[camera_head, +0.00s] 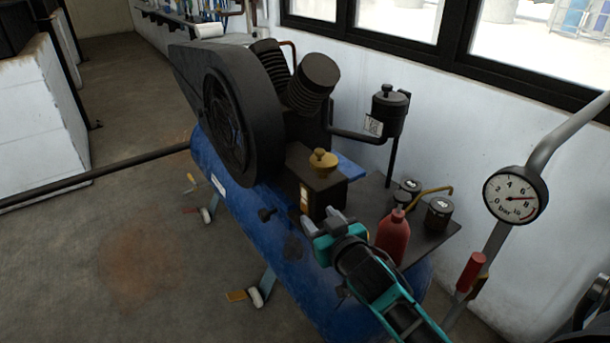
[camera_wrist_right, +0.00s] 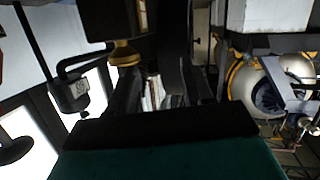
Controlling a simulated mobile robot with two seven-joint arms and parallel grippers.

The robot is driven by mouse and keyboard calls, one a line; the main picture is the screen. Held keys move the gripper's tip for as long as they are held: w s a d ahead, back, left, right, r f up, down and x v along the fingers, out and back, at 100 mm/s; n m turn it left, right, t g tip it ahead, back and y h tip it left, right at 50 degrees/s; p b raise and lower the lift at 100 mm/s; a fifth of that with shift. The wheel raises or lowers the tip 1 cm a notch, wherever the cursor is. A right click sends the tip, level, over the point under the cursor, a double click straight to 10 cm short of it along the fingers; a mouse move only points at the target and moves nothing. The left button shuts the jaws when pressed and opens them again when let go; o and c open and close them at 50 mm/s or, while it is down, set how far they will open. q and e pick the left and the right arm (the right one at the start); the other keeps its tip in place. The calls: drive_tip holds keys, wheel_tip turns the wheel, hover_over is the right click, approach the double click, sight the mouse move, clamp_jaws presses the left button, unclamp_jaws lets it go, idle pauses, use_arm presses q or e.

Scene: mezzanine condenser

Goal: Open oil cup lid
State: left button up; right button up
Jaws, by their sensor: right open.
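The brass oil cup lid (camera_head: 322,160) sits on top of a dark box-shaped block (camera_head: 316,186) on the blue compressor. It looks seated and closed. In the right wrist view, which is upside down, the brass lid (camera_wrist_right: 125,53) shows at the upper left, near the tip of one finger. My right gripper (camera_head: 318,222), teal and black, is open and empty, in front of and below the lid in the head view. No contact with the lid is visible. My left gripper is not in view.
A red oil bottle (camera_head: 393,236) and several dark jars (camera_head: 439,213) stand on a dark shelf (camera_head: 425,243) to the right. A black canister (camera_head: 389,108) on a pipe is behind. A pressure gauge (camera_head: 515,194) stands far right. The large flywheel guard (camera_head: 235,115) is at left.

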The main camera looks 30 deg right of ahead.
sight(321, 155)
drive_tip(key=w+d+r+m+h+b, duration=0.1)
drive_tip(key=w+d+b, duration=0.1)
drive_tip(key=w, duration=0.3)
drive_tip(key=w+d+r+m+t+h+b, duration=0.1)
drive_tip(key=w+d+r+b, duration=0.1)
drive_tip(key=w+d, duration=0.2)
drive_tip(key=w+d+r+t+h+b, duration=0.1)
drive_tip(key=w+d+b, duration=0.1)
drive_tip(key=w, duration=0.4)
drive_tip(key=shift+w+d+r+m, duration=0.15)
drive_tip(key=shift+d+m, duration=0.05)
drive_tip(key=shift+d, duration=0.25)
drive_tip(key=shift+w+d+r+m, duration=0.15)
drive_tip(key=shift+d+m, duration=0.05)
drive_tip(key=shift+d, duration=0.25)
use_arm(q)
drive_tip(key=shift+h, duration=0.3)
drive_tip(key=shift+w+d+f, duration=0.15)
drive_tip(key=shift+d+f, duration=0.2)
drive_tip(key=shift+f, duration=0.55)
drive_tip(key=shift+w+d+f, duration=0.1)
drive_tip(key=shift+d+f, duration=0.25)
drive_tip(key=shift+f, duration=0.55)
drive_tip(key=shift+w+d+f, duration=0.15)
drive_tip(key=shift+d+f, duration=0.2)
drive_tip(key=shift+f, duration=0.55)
use_arm(e)
drive_tip(key=shift+w+d, duration=0.2)
drive_tip(key=shift+w, duration=0.35)
